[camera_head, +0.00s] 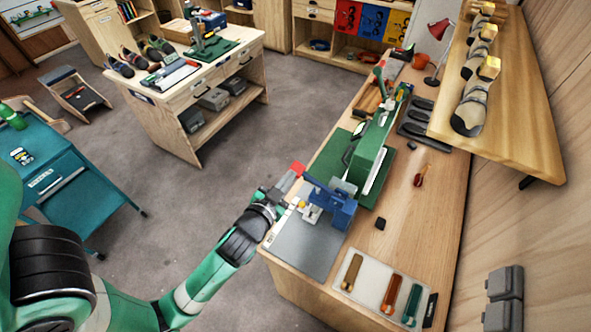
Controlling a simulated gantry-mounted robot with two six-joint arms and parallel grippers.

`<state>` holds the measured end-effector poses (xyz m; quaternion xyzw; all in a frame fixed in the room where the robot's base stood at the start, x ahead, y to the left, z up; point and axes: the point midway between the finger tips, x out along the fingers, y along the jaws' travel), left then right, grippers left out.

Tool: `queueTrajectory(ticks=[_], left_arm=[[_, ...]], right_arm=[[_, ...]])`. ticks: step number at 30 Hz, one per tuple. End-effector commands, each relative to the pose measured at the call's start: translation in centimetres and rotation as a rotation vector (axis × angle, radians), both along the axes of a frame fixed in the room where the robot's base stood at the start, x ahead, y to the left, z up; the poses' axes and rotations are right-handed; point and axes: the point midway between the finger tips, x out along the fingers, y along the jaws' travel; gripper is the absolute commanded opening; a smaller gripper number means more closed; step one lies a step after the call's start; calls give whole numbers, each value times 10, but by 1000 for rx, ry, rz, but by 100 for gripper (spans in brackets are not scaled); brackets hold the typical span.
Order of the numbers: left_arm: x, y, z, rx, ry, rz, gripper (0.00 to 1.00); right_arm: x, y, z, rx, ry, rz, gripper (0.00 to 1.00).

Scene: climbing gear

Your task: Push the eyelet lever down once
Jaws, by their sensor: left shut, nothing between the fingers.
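A blue eyelet press (340,212) stands on a grey mat near the front left edge of the wooden workbench. Its lever (316,184) sticks out to the left and ends in a red grip (297,169). My left gripper (284,186) reaches in from the lower left. It is shut and empty, with its fingertips close by the red grip. I cannot tell whether they touch it. My right gripper is out of view.
A green machine (372,150) stands behind the press. A wall shelf (520,110) with shoes overhangs the right side.

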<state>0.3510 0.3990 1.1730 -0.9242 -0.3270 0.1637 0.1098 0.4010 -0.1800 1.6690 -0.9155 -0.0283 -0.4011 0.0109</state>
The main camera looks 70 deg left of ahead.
Motion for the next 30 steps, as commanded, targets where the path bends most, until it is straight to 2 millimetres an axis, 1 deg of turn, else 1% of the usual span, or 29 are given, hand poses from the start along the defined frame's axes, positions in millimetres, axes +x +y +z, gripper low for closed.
queueTrajectory(ticks=[3, 9, 12, 16, 20, 30], left_arm=[[19, 18, -6, 0, 0, 4, 0], [51, 46, -15, 0, -1, 3, 0], [46, 49, -36, -2, 5, 3, 0], [44, 53, -49, -1, 2, 1, 0], [43, 54, -54, -1, 0, 1, 0], [43, 53, -54, -2, -1, -1, 0]], right_arm=[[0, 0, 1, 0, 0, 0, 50], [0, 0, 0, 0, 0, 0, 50], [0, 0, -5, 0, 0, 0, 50], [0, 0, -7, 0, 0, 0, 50], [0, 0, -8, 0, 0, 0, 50], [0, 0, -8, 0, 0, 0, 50]])
